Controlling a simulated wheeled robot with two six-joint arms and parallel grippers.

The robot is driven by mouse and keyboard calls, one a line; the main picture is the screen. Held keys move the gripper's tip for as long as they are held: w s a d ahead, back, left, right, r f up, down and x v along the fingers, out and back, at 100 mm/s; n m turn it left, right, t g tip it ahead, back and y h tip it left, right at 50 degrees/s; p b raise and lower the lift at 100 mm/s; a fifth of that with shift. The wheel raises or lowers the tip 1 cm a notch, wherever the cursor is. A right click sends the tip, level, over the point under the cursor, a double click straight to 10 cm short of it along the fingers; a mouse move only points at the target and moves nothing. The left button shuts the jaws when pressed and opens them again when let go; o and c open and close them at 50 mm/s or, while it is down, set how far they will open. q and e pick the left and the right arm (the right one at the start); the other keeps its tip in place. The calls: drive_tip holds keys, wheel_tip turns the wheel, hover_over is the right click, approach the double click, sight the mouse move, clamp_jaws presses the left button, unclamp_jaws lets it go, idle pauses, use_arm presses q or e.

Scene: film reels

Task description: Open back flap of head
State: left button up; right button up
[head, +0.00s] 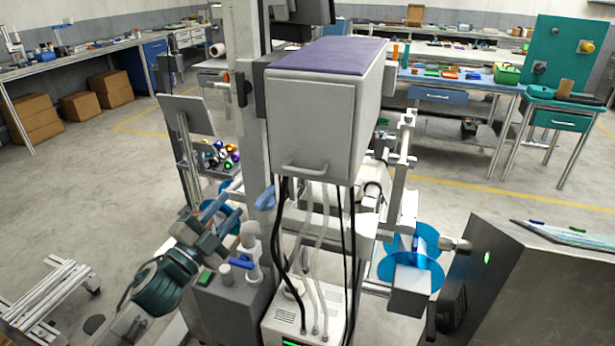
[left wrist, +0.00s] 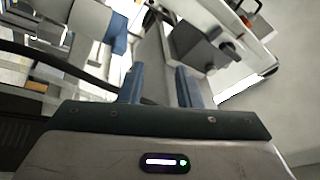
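The head (head: 325,85) is a large pale box with a purple top, mounted on a grey column at the centre of the head view. Its flat grey-white back flap (head: 310,125) faces me and looks closed, with a bar handle (head: 305,168) along its lower edge. My left gripper (head: 222,213) is to the left of the flap and below the handle, clear of both. Its two blue fingers are apart, with nothing held between them in the left wrist view (left wrist: 160,86). My right gripper is not in view.
Black and pale cables (head: 325,250) hang below the head to a white box (head: 290,318). A grey box (head: 228,300) with knobs stands near my left arm. Blue reels (head: 410,272) and a dark metal cabinet (head: 525,275) stand at the right. Open floor lies at the left.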

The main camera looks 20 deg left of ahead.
use_arm(q)
wheel_tip(320, 180, up, 7)
drive_tip(key=d+m+g+h, duration=0.2)
drive_tip(key=m+h, duration=0.6)
drive_tip(key=m, duration=0.1)
drive_tip(key=m+g+h, duration=0.6)
drive_tip(key=m+g, duration=0.6)
drive_tip(key=m, duration=0.3)
approach(291, 171)
drive_tip(key=p+x, duration=0.3)
drive_tip(key=x, duration=0.1)
drive_tip(key=shift+w+d+r, duration=0.1)
drive_tip(key=shift+d, duration=0.25)
drive_tip(key=p+x, duration=0.1)
drive_tip(key=x, duration=0.1)
drive_tip(key=shift+w+d, duration=0.1)
drive_tip(key=shift+d, duration=0.15)
drive_tip(key=shift+p+x, duration=0.7)
drive_tip(key=shift+x, duration=0.65)
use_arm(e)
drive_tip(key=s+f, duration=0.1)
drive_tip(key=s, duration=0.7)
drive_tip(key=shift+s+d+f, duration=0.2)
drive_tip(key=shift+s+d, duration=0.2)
use_arm(q)
clamp_jaws()
